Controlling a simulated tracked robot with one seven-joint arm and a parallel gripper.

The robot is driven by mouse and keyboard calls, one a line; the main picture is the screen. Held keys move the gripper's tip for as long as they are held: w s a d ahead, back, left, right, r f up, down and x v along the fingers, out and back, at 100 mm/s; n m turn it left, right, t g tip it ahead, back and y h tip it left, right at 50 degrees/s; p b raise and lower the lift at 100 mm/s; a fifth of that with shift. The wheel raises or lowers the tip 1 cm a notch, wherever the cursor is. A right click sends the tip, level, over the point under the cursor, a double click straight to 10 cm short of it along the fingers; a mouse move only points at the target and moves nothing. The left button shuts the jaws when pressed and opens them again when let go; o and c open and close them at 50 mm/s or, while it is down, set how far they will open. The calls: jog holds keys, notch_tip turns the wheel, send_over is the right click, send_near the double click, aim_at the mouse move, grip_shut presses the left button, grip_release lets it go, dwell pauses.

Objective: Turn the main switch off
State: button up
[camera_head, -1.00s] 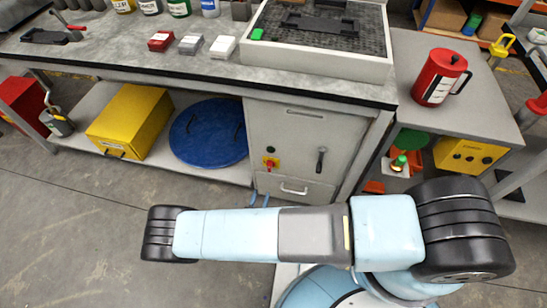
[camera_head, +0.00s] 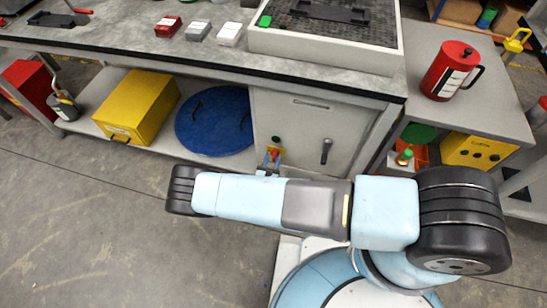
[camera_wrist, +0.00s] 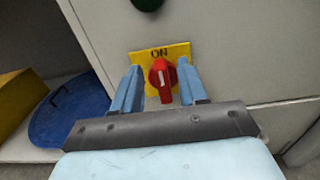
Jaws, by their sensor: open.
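The main switch is a red rotary knob (camera_wrist: 161,78) on a yellow plate (camera_wrist: 180,51) marked "ON" in the wrist view. The white line on the knob points up, nearly at the word. My gripper (camera_wrist: 158,84) is open, with one blue finger on each side of the knob. I cannot tell whether the fingers touch it. In the head view the red knob (camera_head: 275,155) shows on the cabinet front (camera_head: 300,130), partly hidden behind my gripper (camera_head: 270,163) and arm.
A dark green round button (camera_wrist: 147,3) sits above the plate. The cabinet's dark handle (camera_head: 326,150) is right of the switch. A blue round lid (camera_head: 213,122) and a yellow box (camera_head: 137,106) are on the low shelf to the left. Open floor lies at the front left.

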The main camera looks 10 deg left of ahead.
jog(key=shift+w, duration=0.65)
grip_shut()
